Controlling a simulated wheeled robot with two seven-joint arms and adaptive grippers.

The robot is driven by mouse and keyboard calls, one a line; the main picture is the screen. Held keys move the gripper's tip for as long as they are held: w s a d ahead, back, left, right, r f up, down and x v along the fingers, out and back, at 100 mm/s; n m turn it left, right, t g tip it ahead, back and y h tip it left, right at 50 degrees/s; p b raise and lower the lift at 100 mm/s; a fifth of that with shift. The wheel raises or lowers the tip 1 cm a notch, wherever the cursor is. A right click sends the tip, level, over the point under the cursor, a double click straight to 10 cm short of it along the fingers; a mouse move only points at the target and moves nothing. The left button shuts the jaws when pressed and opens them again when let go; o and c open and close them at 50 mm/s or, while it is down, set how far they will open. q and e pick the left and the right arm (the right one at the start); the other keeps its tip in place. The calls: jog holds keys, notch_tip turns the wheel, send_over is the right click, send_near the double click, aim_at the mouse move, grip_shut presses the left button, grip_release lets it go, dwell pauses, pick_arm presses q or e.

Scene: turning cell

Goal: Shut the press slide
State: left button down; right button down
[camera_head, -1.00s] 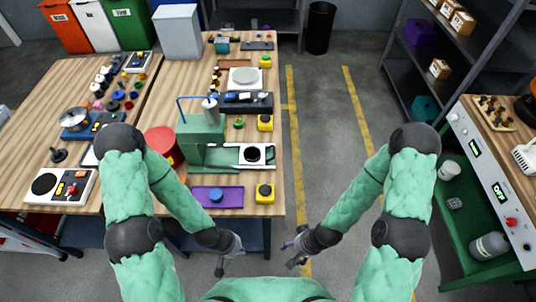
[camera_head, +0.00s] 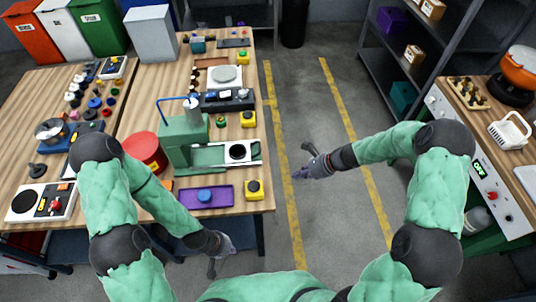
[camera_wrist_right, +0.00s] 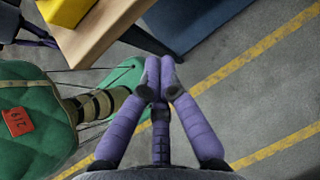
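The green press (camera_head: 183,140) with a blue lever stands near the right edge of the wooden table. Its slide (camera_head: 215,156), a pale tray with a black round piece (camera_head: 237,151), sticks out to the right of the press body. My right gripper (camera_head: 298,174) hangs over the floor, right of the table and apart from the slide. In the right wrist view its purple fingers (camera_wrist_right: 160,66) come together with nothing visible between them. My left gripper (camera_head: 229,244) is in front of the table's near edge, empty as far as I see; its finger opening is too small to judge.
A red drum (camera_head: 146,150) is left of the press. The marked floor right of the table is clear.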

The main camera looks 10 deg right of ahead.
jog(key=w+d+r+m+t+y, duration=0.1)
jog(key=w+r+m+t+y, duration=0.1)
jog(key=w+r, duration=0.3)
jog(key=b+x, duration=0.1)
jog(key=x, duration=0.8)
jog(key=shift+s+a+b, duration=0.1)
jog(key=shift+a+b, duration=0.1)
jog(key=shift+b, duration=0.15)
jog(key=shift+w+a+r, duration=0.25)
jog(key=shift+a, duration=0.3)
jog(key=shift+w+a+r, duration=0.25)
jog(key=shift+a, duration=0.35)
jog(key=shift+w+a+r, duration=0.25)
jog(key=shift+a+r, duration=0.05)
jog(key=shift+a, duration=0.25)
